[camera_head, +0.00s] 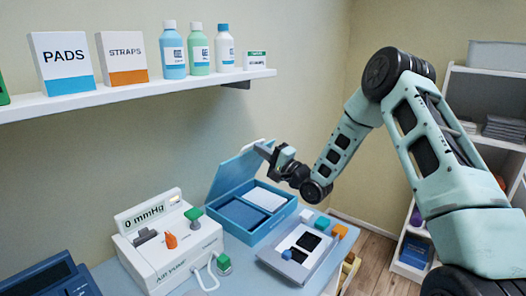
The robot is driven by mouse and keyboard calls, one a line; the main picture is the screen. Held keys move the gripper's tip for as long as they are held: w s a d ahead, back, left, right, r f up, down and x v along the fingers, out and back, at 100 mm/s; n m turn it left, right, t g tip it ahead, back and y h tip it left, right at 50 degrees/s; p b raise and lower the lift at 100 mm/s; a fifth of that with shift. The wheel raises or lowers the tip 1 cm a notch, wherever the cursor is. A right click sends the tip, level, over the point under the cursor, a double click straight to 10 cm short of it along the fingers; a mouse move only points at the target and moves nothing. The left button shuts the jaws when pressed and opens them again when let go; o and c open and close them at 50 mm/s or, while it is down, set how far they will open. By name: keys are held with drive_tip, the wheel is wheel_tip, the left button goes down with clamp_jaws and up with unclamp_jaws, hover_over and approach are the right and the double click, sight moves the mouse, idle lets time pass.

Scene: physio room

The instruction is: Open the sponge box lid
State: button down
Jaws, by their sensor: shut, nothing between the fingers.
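The blue sponge box (268,231) stands on the table in the middle of the view. Its lid (233,172) is raised and tilted up at the back left, so the inside shows. A dark blue pad or compartment lies at the left inside, and a white piece lies at the right. My gripper (264,151) is at the upper right corner of the raised lid, with its fingers shut and nothing seen between them. I cannot tell whether the fingers touch the lid.
A white air pump (150,250) with a "0 mmHg" display stands left of the box. A grey tray (284,264) with black pads and coloured blocks is at its right. A wall shelf (140,95) with boxes and bottles hangs above. White shelving (460,110) stands at right.

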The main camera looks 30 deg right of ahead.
drive_tip(key=w+r+p, duration=0.1)
drive_tip(key=w+a+r+g+p, duration=0.1)
drive_tip(key=w+p, duration=0.1)
drive_tip(key=w+a+r+g+p, duration=0.1)
drive_tip(key=r, duration=0.1)
drive_tip(key=shift+w+h, duration=0.25)
drive_tip(key=shift+h, duration=0.05)
drive_tip(key=w+a+r+g+h+p, duration=0.1)
drive_tip(key=w+a+p, duration=0.1)
drive_tip(key=w, duration=0.5)
drive_tip(key=shift+w+a+g, duration=0.15)
drive_tip(key=shift+a+g, duration=0.25)
drive_tip(key=shift+a, duration=0.05)
